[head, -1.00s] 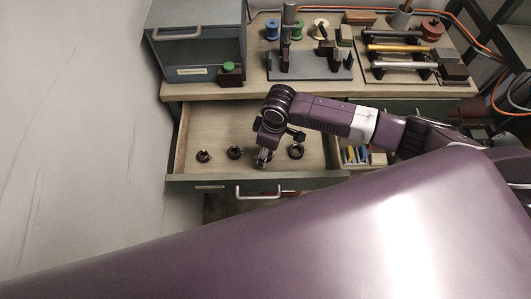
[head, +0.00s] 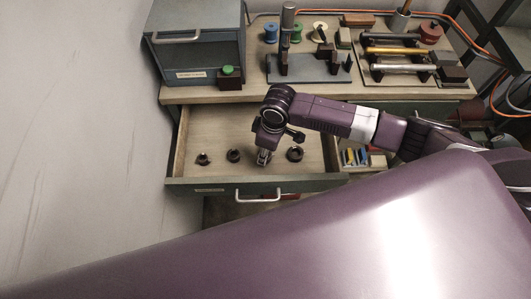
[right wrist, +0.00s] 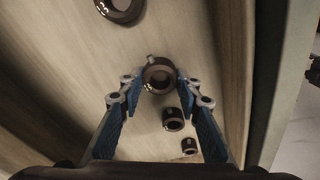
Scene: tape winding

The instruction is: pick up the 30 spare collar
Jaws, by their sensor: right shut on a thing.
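My right gripper (head: 264,157) points down into the open drawer. In the right wrist view its blue fingers (right wrist: 155,92) are shut on a dark ring-shaped collar (right wrist: 159,75) with a small stub on its edge. Its pale mark is too small to read surely, so I cannot confirm that it is the 30 spare collar. Whether it is clear of the drawer floor I cannot tell. In the head view the gripper hides this collar. A larger collar (head: 295,154) lies to its right, and two smaller ones (head: 233,156) (head: 203,159) lie to its left. My left gripper is not in view.
The wooden drawer (head: 215,130) is pulled out, with a metal handle (head: 260,197) on its front. The bench (head: 210,94) above carries a grey cabinet (head: 197,45), spools and a rack of rods (head: 400,50). A tray of small coloured items (head: 355,158) lies right of the drawer.

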